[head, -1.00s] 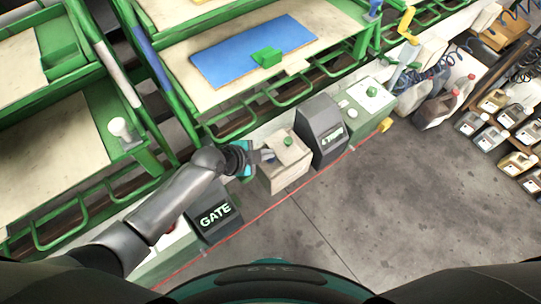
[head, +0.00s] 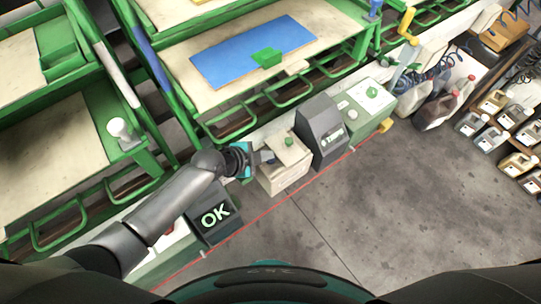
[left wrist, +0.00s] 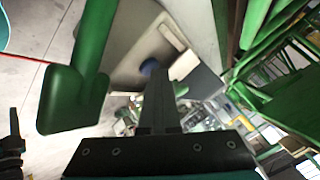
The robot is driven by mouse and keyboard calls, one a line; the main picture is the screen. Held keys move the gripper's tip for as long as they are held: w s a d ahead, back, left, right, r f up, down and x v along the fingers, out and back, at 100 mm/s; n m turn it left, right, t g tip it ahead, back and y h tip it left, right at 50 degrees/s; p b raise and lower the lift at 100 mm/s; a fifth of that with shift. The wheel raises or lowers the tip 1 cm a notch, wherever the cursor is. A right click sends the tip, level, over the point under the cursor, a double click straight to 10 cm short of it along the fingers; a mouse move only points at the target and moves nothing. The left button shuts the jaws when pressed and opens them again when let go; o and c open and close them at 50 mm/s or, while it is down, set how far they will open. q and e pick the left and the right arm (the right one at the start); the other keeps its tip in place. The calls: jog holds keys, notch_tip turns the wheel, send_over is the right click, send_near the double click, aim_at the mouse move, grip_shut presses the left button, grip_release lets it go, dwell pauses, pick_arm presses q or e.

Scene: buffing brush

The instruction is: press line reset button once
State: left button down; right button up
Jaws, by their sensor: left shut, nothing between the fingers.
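A beige control box (head: 284,175) stands on the floor strip in the middle of the head view, with a green button (head: 289,141) on its top. My left gripper (head: 266,158) is shut and empty, its tips at the box's left upper side, left of the green button. A large green knob (left wrist: 72,100) stands left of the fingers. My right gripper is not in view.
Another dark display (head: 323,130) stands right of the box, then a pale green box (head: 364,105) with buttons. Green-framed workbenches stand behind. A red line (head: 262,214) marks the floor; open floor lies to the right.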

pick_arm(q)
jog(key=shift+r+p, duration=0.5)
jog(key=shift+r, duration=0.2)
notch_tip(320, 180, up, 5)
jog(key=p, duration=0.4)
dwell(0.7)
